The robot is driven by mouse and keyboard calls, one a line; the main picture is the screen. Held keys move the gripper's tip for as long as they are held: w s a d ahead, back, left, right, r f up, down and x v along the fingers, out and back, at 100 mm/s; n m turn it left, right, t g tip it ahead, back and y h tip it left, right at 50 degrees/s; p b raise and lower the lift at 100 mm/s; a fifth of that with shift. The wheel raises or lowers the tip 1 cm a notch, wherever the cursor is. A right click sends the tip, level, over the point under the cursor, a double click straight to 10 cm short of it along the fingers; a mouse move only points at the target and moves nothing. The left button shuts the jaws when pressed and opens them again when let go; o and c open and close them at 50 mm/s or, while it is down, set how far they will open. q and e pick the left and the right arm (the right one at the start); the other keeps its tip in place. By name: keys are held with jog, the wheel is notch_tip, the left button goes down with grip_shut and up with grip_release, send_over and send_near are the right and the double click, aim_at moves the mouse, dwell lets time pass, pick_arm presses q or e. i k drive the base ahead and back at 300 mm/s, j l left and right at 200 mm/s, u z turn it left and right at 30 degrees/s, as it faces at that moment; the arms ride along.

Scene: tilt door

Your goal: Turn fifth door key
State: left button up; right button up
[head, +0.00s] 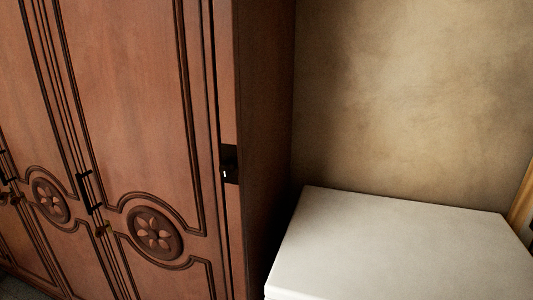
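A tall reddish-brown wardrobe (140,120) with dark carved trim and flower medallions fills the left half of the head view. Its rightmost visible door carries a dark vertical handle (88,192). A small brass-coloured key (102,229) appears just below that handle, at the door's left edge. Another dark handle (5,167) and a small key-like piece (12,198) show at the far left edge. A dark plate (230,165) with a small pale spot sits on the wardrobe's right edge strip. Neither gripper is in view. I cannot tell which door is the fifth.
A white box-like unit with a flat, bare top (405,245) stands right of the wardrobe, against a mottled beige wall (415,90). A narrow light wooden edge (522,205) shows at the far right. Grey floor shows at the bottom left.

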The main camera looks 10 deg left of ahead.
aim_at(99, 232)
jog(key=u, duration=1.3)
